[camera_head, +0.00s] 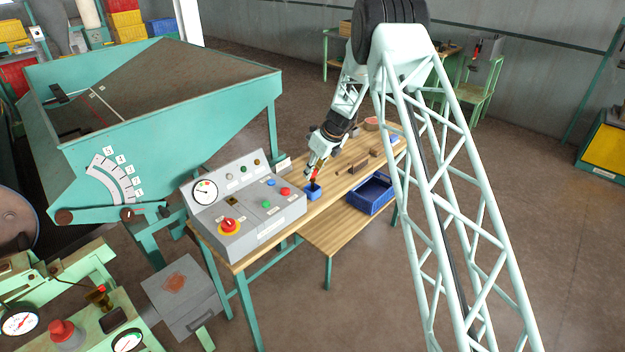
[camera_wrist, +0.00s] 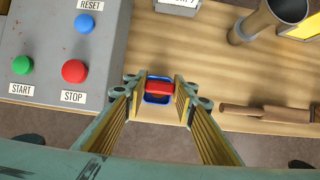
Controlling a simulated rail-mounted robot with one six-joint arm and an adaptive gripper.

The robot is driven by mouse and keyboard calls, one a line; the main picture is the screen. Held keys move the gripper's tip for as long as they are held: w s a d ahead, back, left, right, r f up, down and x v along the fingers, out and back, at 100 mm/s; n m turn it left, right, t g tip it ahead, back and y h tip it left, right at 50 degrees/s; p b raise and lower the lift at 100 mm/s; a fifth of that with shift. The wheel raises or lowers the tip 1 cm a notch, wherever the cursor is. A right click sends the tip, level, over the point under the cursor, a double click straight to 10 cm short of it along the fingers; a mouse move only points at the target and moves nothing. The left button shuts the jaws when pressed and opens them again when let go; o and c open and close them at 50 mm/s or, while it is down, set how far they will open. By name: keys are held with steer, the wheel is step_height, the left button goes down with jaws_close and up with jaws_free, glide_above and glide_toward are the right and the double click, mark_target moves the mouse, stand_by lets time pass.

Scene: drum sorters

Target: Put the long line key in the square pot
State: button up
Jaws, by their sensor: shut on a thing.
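My gripper (camera_head: 314,169) points down over the wooden workbench, just right of the control box. It is shut on a red piece, which I take to be the long line key (camera_wrist: 159,87); its length is hard to judge from above. The small blue square pot (camera_head: 313,192) stands on the bench right under the gripper. In the wrist view the blue pot (camera_wrist: 157,100) shows around the red piece, between my two fingers. The piece is over the pot opening; I cannot tell how deep its lower end reaches. The fingers hide the pot's sides.
The grey control box (camera_head: 245,205) with buttons stands close on the left. Brown wooden pieces (camera_wrist: 265,112) and a grey cup (camera_wrist: 288,10) lie to the right. A blue crate (camera_head: 370,194) sits on the lower shelf. A green hopper (camera_head: 170,125) stands behind left.

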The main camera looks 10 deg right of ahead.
mark_target(314, 175)
steer(key=shift+f, duration=1.85)
steer(key=shift+f, duration=0.15)
steer(key=o, duration=0.8)
steer(key=shift+o, duration=0.2)
steer(key=shift+r, duration=0.25)
steer(key=v, duration=1.1)
steer(key=shift+r, duration=0.35)
steer(key=shift+s+d, duration=0.1)
steer(key=shift+s, duration=0.05)
